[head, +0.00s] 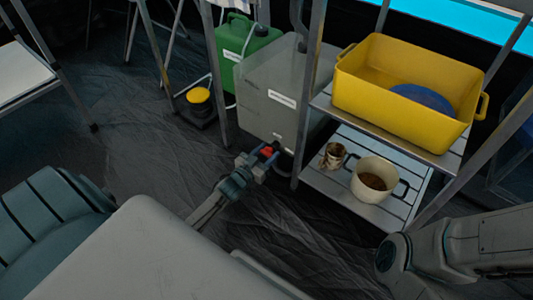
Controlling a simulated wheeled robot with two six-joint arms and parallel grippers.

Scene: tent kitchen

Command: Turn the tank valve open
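A grey, boxy tank (270,95) with a white label stands on the floor left of the shelf rack. Its small red valve (267,152) is low on the front, near the bottom edge. My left gripper (262,160) reaches up from below, with its fingertips at the valve and partly covering it. I cannot tell whether the fingers touch or grip the valve. The valve's exact turn angle is too small to read. My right arm shows at the lower right, but its gripper is out of view.
A metal rack right of the tank holds a yellow tub (385,70) with a blue item (424,97) above, and a tin (333,156) and a cream pot (371,187) below. A green jerrycan (232,45) stands behind the tank. The dark floor left is mostly clear.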

